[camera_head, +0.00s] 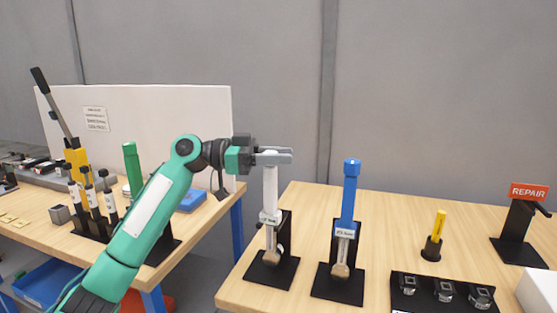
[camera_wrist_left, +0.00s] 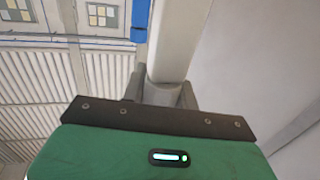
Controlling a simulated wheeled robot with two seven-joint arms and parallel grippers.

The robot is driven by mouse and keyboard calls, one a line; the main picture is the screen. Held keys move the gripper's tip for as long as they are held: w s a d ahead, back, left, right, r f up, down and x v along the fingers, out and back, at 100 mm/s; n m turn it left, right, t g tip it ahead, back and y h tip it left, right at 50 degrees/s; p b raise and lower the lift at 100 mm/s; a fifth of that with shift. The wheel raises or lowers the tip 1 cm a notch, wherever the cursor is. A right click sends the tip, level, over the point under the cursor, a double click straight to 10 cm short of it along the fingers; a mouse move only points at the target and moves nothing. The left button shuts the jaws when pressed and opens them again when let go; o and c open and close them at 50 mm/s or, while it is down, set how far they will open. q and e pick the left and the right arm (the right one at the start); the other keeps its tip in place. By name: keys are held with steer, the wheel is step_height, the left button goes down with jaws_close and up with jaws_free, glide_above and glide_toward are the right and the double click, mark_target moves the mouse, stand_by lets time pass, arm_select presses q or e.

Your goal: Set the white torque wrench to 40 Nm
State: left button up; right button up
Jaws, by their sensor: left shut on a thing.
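The white torque wrench (camera_head: 270,192) stands upright in a black stand (camera_head: 271,272) at the left end of the right table. A small label sits partway down its shaft; I cannot read the setting. My left gripper (camera_head: 274,156) is shut on the top of the white wrench, its fingers reaching across from the left. In the left wrist view the white wrench (camera_wrist_left: 171,40) runs up between the two finger sides. My right gripper is not in view.
A blue torque wrench (camera_head: 350,195) stands close by on the right in its own stand. A yellow tool (camera_head: 437,235), dark sockets (camera_head: 443,291) and a red REPAIR sign (camera_head: 528,192) are further right. A green tool (camera_head: 133,168) stands on the left table.

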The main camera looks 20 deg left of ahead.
arm_select(q)
steer(key=shift+m+g, duration=0.5)
steer(key=shift+g, duration=0.2)
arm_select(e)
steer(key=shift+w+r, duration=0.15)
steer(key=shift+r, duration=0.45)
arm_select(q)
steer(key=o, duration=1)
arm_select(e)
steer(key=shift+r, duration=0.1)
arm_select(q)
steer(key=shift+s+a+b, duration=0.1)
steer(key=shift+a+b, duration=0.25)
steer(key=shift+a, duration=0.15)
steer(key=a, duration=0.3)
steer(key=s+a, duration=0.1)
steer(key=a, duration=0.3)
steer(key=a+b, duration=0.1)
steer(key=a, duration=0.3)
steer(key=shift+s, duration=0.3)
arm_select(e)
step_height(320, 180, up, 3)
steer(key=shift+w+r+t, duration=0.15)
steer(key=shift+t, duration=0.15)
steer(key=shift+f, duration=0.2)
